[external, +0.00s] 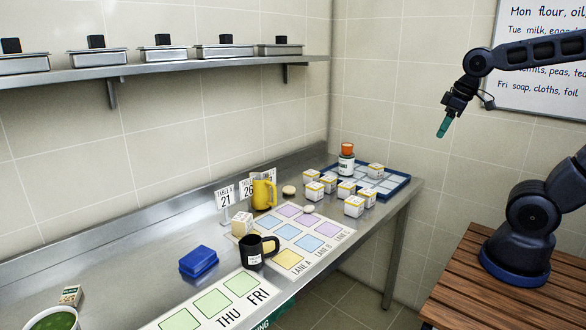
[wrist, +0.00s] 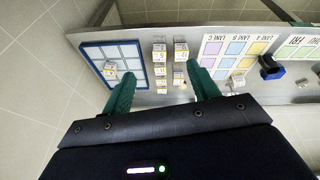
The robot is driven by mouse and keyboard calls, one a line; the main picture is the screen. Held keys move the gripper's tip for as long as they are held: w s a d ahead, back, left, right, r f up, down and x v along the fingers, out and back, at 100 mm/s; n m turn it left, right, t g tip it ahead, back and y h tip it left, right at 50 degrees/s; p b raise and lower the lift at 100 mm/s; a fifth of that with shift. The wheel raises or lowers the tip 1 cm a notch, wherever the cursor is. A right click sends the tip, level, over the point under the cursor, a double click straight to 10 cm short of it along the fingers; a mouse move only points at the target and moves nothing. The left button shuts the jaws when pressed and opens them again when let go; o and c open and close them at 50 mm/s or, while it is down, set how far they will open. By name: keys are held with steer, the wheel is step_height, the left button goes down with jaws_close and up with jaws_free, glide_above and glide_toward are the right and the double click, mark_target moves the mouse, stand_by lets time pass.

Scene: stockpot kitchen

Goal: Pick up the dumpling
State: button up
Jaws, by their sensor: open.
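A small whitish rounded lump (external: 308,209), which looks like the dumpling, lies on the lane mat (external: 322,256) beside the white boxes. A tan round piece (external: 289,190) with a darker underside lies just behind it, and I cannot tell for certain which is the dumpling. My gripper (external: 443,127) is high above and to the right of the counter, far from both, with teal fingers pointing down. In the wrist view my gripper (wrist: 162,88) has its two fingers wide apart with nothing between them. The dumpling is too small to make out there.
Several white boxes (external: 354,206) stand near the blue-rimmed tray (external: 399,190), which holds a jar with an orange lid (external: 346,150).

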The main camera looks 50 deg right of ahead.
steer(key=w+a+n+g+h, duration=0.1)
steer(key=w+a+n+g, duration=0.3)
steer(key=w, duration=0.9)
steer(key=n+h, duration=0.3)
steer(key=n, duration=1)
glide_above(308, 207)
steer(key=a, duration=0.5)
step_height(308, 207, down, 25)
steer(key=shift+t, duration=0.3)
steer(key=x, duration=1)
steer(key=shift+s+d, duration=0.2)
steer(key=shift+d, duration=0.3)
steer(key=c, duration=1.1)
steer(key=shift+o, duration=0.2)
steer(key=shift+r, duration=0.1)
